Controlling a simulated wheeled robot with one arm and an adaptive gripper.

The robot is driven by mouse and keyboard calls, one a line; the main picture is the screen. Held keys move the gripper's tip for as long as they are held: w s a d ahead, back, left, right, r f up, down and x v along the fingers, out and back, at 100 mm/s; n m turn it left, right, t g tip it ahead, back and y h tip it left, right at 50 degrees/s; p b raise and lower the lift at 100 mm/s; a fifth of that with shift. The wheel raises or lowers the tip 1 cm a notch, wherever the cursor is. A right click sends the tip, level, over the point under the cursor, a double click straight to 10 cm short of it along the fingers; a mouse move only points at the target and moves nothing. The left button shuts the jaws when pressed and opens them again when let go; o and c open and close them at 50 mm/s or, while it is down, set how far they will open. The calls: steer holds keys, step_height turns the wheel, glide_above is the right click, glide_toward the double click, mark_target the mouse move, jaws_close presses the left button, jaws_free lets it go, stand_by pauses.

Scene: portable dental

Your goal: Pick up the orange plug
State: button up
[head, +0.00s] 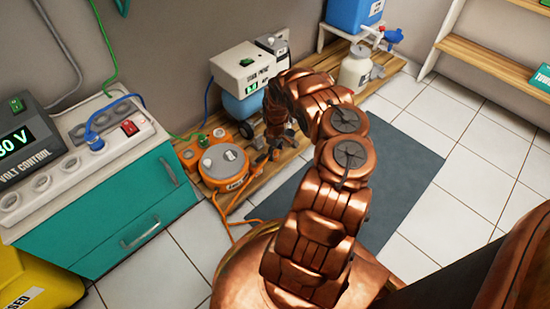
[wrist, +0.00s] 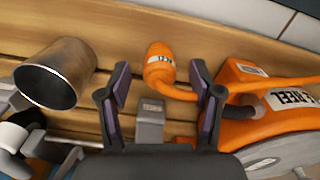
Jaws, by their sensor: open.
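The orange plug (wrist: 159,62), rounded with a small white label, lies on the wooden shelf (wrist: 215,25) in the wrist view. Its orange cable curves from its lower end toward the right. My gripper (wrist: 161,80) is open, with one dark finger on each side of the plug; no contact shows, and I cannot tell the height gap. In the head view, my gripper (head: 270,147) is low over the wooden shelf beside the orange machine (head: 222,163). I cannot clearly make out the plug there.
A metal cup (wrist: 58,76) lies left of my gripper, and a small grey block (wrist: 150,116) sits just below the plug in the wrist view. The orange machine's body (wrist: 262,125) is close on the right. A white box (head: 240,68) stands behind my gripper.

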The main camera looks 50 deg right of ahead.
mark_target(275, 152)
step_height(275, 152, down, 4)
steer(key=shift+r+b, duration=0.25)
steer(key=shift+b, duration=0.6)
steer(key=shift+r, duration=0.1)
jaws_close()
